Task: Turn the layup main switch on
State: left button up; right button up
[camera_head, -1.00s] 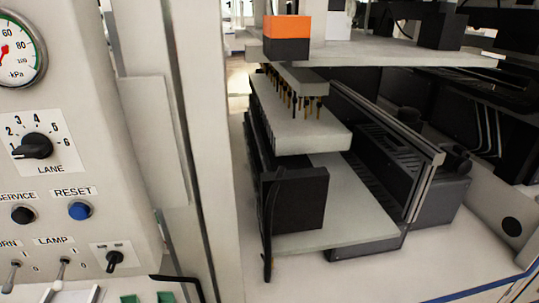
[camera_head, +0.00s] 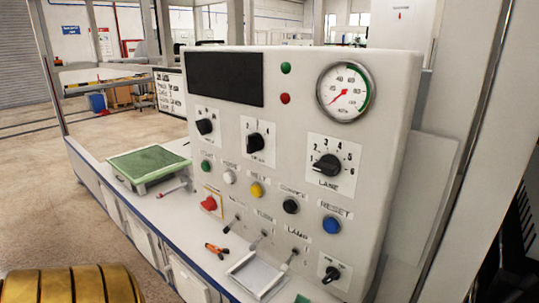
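The control panel (camera_head: 290,160) stands upright in the middle of the view. Its lower part carries a red knob (camera_head: 209,203) on a yellow plate, and three toggle levers: a left one (camera_head: 234,222), a middle one labelled TURN (camera_head: 259,240) and one labelled LAMP (camera_head: 289,259). A small black rotary switch (camera_head: 330,274) sits at the lower right on a white plate. The labels near the left toggle and the red knob are too blurred to read, so I cannot tell which control is the main switch. Neither gripper is in view.
Above are black rotary knobs, including LANE (camera_head: 327,165), coloured push buttons and a pressure gauge (camera_head: 345,92). On the bench (camera_head: 165,210) lie a green-topped tray (camera_head: 148,163), an orange-handled tool (camera_head: 217,250) and a white holder (camera_head: 256,275). A gold ribbed object (camera_head: 70,287) fills the lower left corner.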

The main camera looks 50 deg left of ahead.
aim_at(210, 204)
jog(key=u, duration=1.65)
